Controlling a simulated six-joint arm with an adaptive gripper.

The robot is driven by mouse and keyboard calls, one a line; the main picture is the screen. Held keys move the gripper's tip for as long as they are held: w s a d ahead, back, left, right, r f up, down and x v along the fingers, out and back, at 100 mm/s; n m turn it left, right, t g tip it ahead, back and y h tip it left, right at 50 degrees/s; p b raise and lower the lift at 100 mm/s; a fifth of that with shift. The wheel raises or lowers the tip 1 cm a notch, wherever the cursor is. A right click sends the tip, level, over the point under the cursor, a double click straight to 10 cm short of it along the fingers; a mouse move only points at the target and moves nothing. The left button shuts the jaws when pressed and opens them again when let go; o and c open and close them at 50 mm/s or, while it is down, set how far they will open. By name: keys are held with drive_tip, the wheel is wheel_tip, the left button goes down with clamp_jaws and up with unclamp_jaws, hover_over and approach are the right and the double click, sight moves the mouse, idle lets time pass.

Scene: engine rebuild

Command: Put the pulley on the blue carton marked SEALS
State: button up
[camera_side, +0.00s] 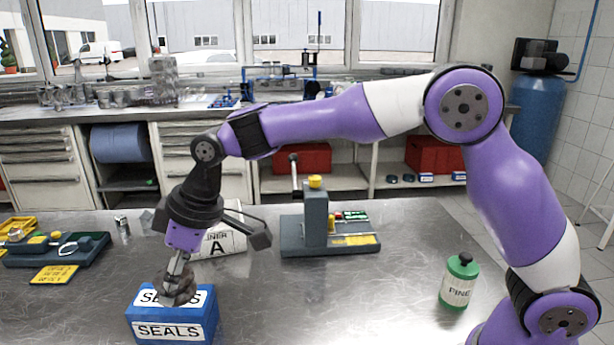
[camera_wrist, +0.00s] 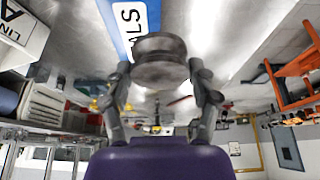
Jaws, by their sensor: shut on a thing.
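The pulley (camera_side: 181,290) is a dark grey, grooved metal wheel. My gripper (camera_side: 178,274) points down and is shut on it. In the wrist view the pulley (camera_wrist: 160,62) sits between the two fingers of my gripper (camera_wrist: 161,76). The blue carton marked SEALS (camera_side: 199,327) stands at the lower left of the side view, right under the pulley. The pulley overlaps the white label on the carton's top; I cannot tell if it touches. The wrist view shows part of the carton (camera_wrist: 116,16) behind the pulley.
A white carton marked A (camera_side: 222,241) stands behind the gripper. The table between carton and bottle is clear.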

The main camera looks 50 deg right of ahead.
drive_tip(key=s+a+r, duration=0.6)
drive_tip(key=s, duration=0.3)
drive_tip(key=w+d+f+m, duration=0.1)
drive_tip(key=w+d+f, duration=0.1)
drive_tip(key=w, duration=0.2)
drive_tip(key=w+d+f+m+h, duration=0.1)
drive_tip(key=w+d+f+m, duration=0.1)
drive_tip(key=w, duration=0.2)
drive_tip(key=w+d+f+m, duration=0.1)
drive_tip(key=w+d+f, duration=0.1)
drive_tip(key=w, duration=0.3)
drive_tip(key=shift+w+m+t, duration=0.1)
drive_tip(key=shift+m+t, duration=0.2)
drive_tip(key=shift+t, duration=0.1)
drive_tip(key=shift+w+d+f, duration=0.1)
drive_tip(key=shift+f, duration=2)
drive_tip(key=o, duration=1.4)
drive_tip(key=shift+f, duration=0.15)
